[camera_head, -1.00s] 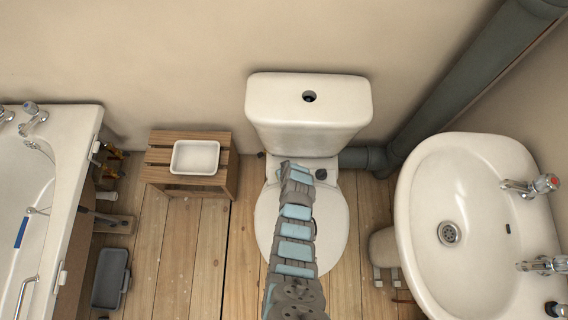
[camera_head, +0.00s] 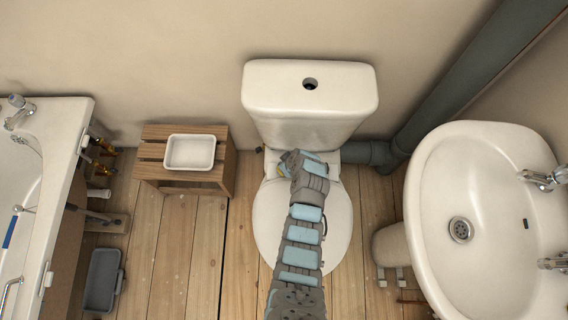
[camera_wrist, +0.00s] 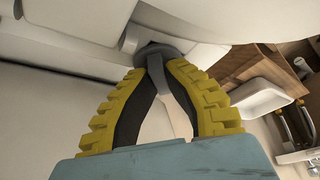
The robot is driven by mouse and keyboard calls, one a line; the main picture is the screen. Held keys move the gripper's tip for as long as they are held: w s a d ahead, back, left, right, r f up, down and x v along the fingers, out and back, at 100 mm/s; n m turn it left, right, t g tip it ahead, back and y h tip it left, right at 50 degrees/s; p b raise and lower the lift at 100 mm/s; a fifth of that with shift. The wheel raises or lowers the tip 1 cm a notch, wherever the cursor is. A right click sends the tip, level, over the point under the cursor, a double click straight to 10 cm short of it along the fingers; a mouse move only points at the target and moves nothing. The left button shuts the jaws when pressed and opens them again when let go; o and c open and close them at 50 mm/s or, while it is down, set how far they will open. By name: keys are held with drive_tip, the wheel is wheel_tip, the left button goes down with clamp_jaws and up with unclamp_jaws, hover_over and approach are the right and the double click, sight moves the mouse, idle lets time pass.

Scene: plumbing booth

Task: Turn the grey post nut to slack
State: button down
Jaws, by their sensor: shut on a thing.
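The grey post nut (camera_wrist: 157,49) shows in the wrist view as a dark grey, rounded part against the white underside of the toilet. My gripper (camera_wrist: 157,66) has two yellow ribbed fingers with dark inner pads. Its tips are closed together on the nut, and a pale strip shows between the fingers below it. In the head view my gripper (camera_head: 283,169) is at the back of the toilet bowl, under the front of the cistern (camera_head: 310,95). My arm and the cistern hide the nut there.
The closed toilet lid (camera_head: 270,225) lies below my arm. A wooden stool (camera_head: 155,172) with a white tray (camera_head: 190,152) stands to the left, beyond it the bath (camera_head: 65,135). The washbasin (camera_head: 440,190) and a grey pipe (camera_head: 440,105) are at right.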

drive_tip(key=c, duration=1)
unclamp_jaws()
drive_tip(key=shift+c, duration=0.2)
drive_tip(key=shift+r, duration=0.1)
drive_tip(key=shift+v, duration=2.15)
drive_tip(key=v, duration=0.7)
drive_tip(key=shift+d+r, duration=0.15)
drive_tip(key=shift+r, duration=0.05)
drive_tip(key=shift+s, duration=0.1)
